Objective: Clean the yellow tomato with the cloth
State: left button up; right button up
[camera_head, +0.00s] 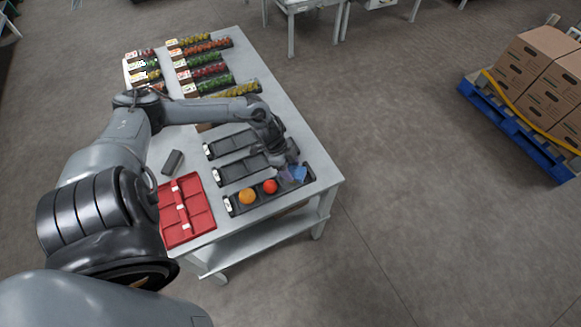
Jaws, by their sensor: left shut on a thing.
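A black tray (236,209) at the near right of the table holds an orange-yellow tomato (247,197) at its left and a red tomato (270,186) in the middle. A blue cloth (299,173) is at the tray's right end. My left gripper (288,172) reaches down there from above and is shut on the cloth. The fingertips are small and partly hidden, and I cannot tell whether anything lies under the cloth. No clearly yellow single tomato shows apart from the orange-yellow one. My right gripper is not in view.
Two empty black trays (229,178) (211,152) lie behind the tomato tray. A red divided tray (196,209) and a dark grey block (173,162) are at the left. Several filled tomato trays (204,73) stand at the back. Boxes (536,72) sit on a blue pallet (530,140) at far right.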

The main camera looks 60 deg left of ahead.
pick_arm(q)
jog(key=shift+f, duration=0.4)
dwell(0.4)
jog(key=shift+w+d, duration=0.15)
jog(key=shift+w+d+b, duration=0.4)
jog(key=shift+w+d, duration=0.2)
jog(key=shift+s+a+p, duration=0.55)
jog(key=shift+s+a, duration=0.05)
jog(key=shift+s, duration=0.1)
jog(key=shift+s+a+p, duration=0.3)
jog(key=shift+p, duration=0.1)
jog(key=shift+s+a+p, duration=0.45)
jog(key=shift+s+a, duration=0.2)
jog(key=shift+a, duration=0.05)
jog(key=shift+w+d+f, duration=0.1)
